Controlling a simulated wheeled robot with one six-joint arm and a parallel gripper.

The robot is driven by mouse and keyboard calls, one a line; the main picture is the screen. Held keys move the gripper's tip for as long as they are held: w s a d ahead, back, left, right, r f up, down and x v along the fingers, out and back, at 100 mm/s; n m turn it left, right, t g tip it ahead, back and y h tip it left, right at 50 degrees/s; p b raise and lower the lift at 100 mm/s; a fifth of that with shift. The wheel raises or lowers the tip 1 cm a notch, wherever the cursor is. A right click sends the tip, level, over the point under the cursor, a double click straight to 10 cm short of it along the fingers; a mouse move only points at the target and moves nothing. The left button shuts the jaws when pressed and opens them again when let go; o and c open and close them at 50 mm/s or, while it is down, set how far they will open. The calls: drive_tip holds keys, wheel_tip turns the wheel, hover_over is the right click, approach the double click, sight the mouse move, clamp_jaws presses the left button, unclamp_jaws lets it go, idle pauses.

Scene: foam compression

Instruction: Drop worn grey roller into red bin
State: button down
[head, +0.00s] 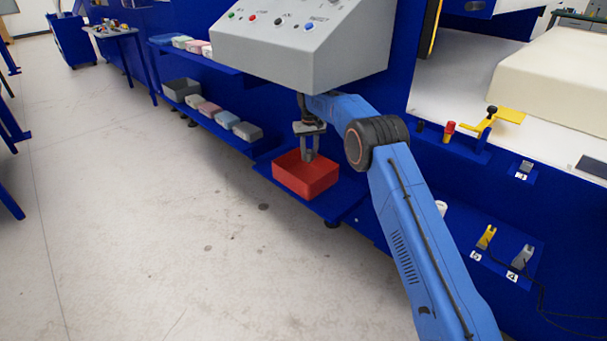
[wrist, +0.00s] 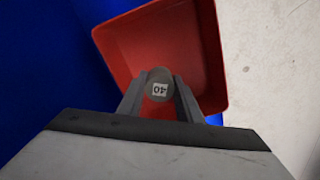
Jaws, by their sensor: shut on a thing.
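The worn grey roller (wrist: 161,82) is between the fingers of my gripper (wrist: 160,100) in the wrist view, with a small white label on its end. My gripper (head: 309,155) is shut on it and points down over the red bin. The red bin (head: 305,184) stands on a low blue shelf in the head view. In the wrist view the bin (wrist: 205,45) opens below the roller. The roller's lower end is hidden from the wrist camera, and I cannot tell how far it is above the bin floor.
A grey control box (head: 300,50) with buttons hangs above my arm. Several coloured blocks (head: 228,119) and a grey bin (head: 182,89) sit on the shelf to the left. A red-topped part (head: 449,130) and a yellow fork-shaped part (head: 486,237) are at right.

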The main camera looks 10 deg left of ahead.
drive_tip(key=shift+f, duration=1.4)
drive_tip(key=c, duration=1.2)
unclamp_jaws()
